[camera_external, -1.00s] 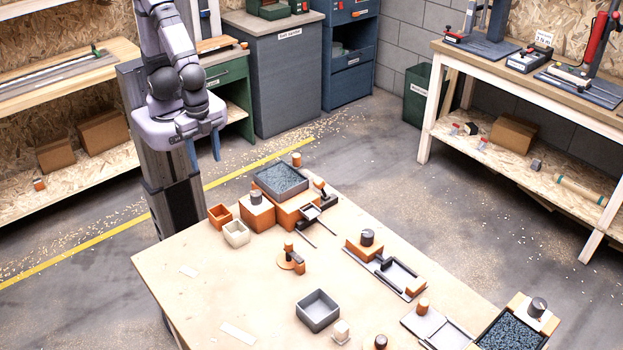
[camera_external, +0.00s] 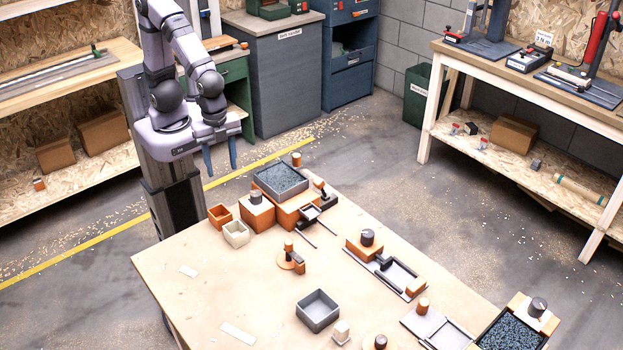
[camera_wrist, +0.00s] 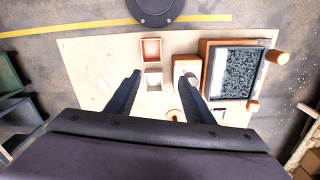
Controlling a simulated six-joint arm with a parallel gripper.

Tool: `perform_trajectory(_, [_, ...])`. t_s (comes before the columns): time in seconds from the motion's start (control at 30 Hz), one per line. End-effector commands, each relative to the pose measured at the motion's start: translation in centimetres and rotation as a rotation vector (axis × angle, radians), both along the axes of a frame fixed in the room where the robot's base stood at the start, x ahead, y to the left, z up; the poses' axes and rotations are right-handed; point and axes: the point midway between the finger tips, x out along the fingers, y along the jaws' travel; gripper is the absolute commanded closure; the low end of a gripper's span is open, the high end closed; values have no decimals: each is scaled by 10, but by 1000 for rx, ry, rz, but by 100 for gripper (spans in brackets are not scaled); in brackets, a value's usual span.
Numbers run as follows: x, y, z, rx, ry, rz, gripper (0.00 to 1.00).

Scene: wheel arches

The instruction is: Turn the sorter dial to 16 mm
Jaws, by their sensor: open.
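Dark-topped dials show in three places in the external view: one dial (camera_external: 256,197) on an orange block beside a bolt-filled tray, one dial (camera_external: 367,237) on the middle orange-and-grey fixture, and one dial (camera_external: 538,306) at the far right. Which one is the sorter's cannot be told, and their scales are too small to read. My gripper (camera_external: 220,167) is open and empty, pointing down, high and left of the nearest dial block. In the wrist view my gripper (camera_wrist: 158,73) has its fingers spread, with the orange dial block (camera_wrist: 187,65) partly behind the right finger.
The bolt-filled tray (camera_external: 281,173) stands behind the first dial block. A small orange bin (camera_external: 219,211) and a cream bin (camera_external: 236,229) sit left of it. An orange crank-like piece (camera_external: 290,257) and grey bin (camera_external: 318,305) stand forward. The table's left part is mostly clear.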

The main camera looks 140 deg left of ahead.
Motion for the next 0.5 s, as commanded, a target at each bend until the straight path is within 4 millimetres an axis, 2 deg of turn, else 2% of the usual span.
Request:
perform_trajectory(0.03, [11, 11, -19, -1, -1, -39, 52])
perform_trajectory(0.1, [22, 25, -25, -4, 1, -113, 52])
perform_trajectory(0.3, [45, 61, -35, -13, 3, -292, 52])
perform_trajectory(0.5, [52, 77, -35, -18, 3, -378, 52])
